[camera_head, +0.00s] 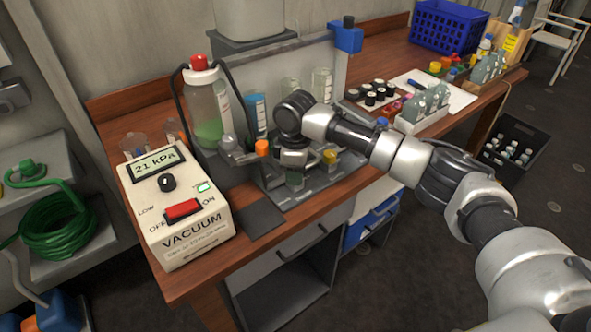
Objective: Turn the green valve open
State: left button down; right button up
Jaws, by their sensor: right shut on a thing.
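My right arm reaches in from the right, and its gripper (293,168) points down over the grey manifold tray on the bench. It is shut on the green valve (294,181), of which only a small green part shows below the fingers. The gripper hides most of the valve, so I cannot tell how far it is turned. An orange-capped valve (262,147) stands to the left of the gripper, and a yellow-capped valve (330,156) to the right. My left gripper is not in view.
A vacuum pump box (187,222) reading 21 kPa stands left of the manifold. A red-capped flask (208,105) with green liquid stands behind it. A white vial rack (423,117) and a blue crate (447,25) are further right. A dark pad (261,218) lies near the front edge.

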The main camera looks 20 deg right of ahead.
jog(key=shift+r+n+p, duration=0.2)
jog(key=shift+n+p, duration=0.3)
jog(key=shift+p, duration=0.25)
jog(key=n+p, duration=0.2)
jog(key=shift+p, duration=0.3)
jog(key=shift+n+p, duration=0.7)
jog(key=shift+n, duration=0.3)
jog(key=n+p, duration=0.1)
jog(key=n, duration=0.1)
jog(key=shift+n, duration=0.3)
jog(key=n+p, duration=0.2)
jog(key=n, duration=0.2)
jog(key=shift+f+n, duration=0.15)
jog(key=shift+n, duration=0.15)
jog(key=n, duration=0.5)
jog(key=shift+n, duration=0.3)
